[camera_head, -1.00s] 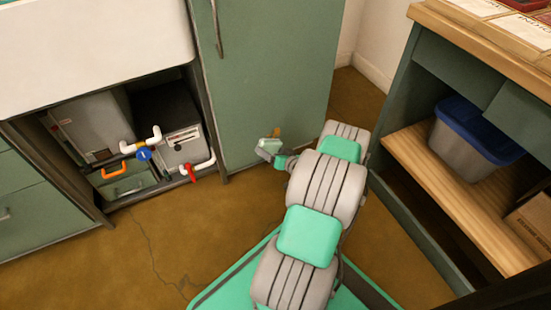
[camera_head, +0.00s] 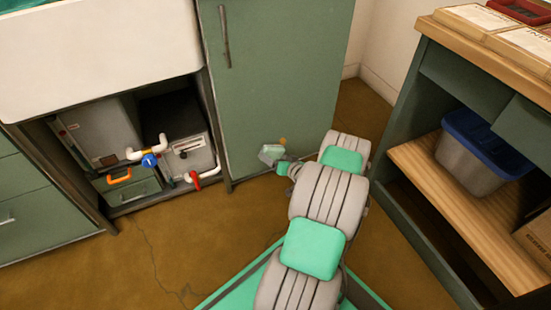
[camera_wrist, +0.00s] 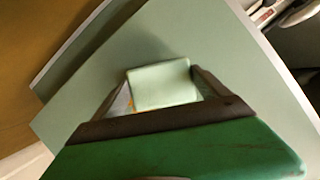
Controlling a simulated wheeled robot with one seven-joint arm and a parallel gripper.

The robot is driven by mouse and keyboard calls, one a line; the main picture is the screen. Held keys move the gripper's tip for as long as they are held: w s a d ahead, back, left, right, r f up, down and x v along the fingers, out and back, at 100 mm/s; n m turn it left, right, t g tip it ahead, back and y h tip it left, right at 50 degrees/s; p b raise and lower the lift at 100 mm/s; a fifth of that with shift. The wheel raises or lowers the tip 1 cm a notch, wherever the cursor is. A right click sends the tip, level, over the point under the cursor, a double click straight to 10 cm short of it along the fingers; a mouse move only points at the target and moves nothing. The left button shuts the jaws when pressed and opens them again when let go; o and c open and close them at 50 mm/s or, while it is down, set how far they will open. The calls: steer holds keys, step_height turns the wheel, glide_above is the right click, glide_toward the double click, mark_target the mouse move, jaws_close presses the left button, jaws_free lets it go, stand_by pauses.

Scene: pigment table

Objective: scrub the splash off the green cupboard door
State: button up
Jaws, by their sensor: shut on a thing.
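The green cupboard door (camera_head: 275,75) stands shut, with a long dark handle at its upper left. A small orange-brown splash (camera_head: 282,141) shows low on the door, just above and right of my gripper (camera_head: 273,154). My gripper is shut on a pale green block (camera_wrist: 162,84), perhaps a sponge, held at the lower part of the door. In the wrist view the block sits between the dark fingers, in front of the door face (camera_wrist: 185,40). A trace of orange (camera_wrist: 131,103) shows at its left edge. The block hides part of the door, and I cannot tell whether it touches.
An open bay left of the door holds grey boxes, white pipes (camera_head: 150,150) and a red valve (camera_head: 194,180). A wooden-topped shelf unit (camera_head: 430,40) with a blue-lidded bin (camera_head: 480,150) stands at the right. Brown floor (camera_head: 150,250) is clear at the front left.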

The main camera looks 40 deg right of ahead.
steer(key=shift+w+d, duration=0.2)
steer(key=shift+w, duration=0.55)
steer(key=shift+d, duration=0.1)
